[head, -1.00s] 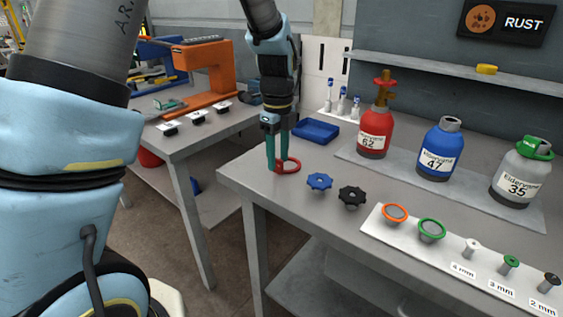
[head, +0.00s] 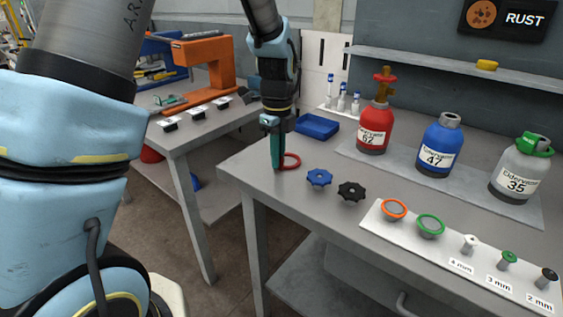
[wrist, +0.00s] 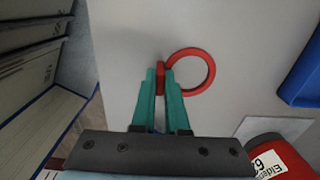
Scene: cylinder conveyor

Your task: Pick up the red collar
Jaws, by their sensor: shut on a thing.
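My gripper (head: 278,168) points down with teal fingers. In the wrist view my gripper (wrist: 161,79) is shut on the collar's tab, one finger on each side. The collar appears to be at the bench surface; I cannot tell any gap beneath it.
A blue tray (head: 317,126) is behind the gripper. A blue knob (head: 319,178) and a black knob (head: 351,191) are to the right. Red (head: 374,130), blue (head: 440,148) and grey (head: 519,172) bottles stand further right. The bench's left edge is close.

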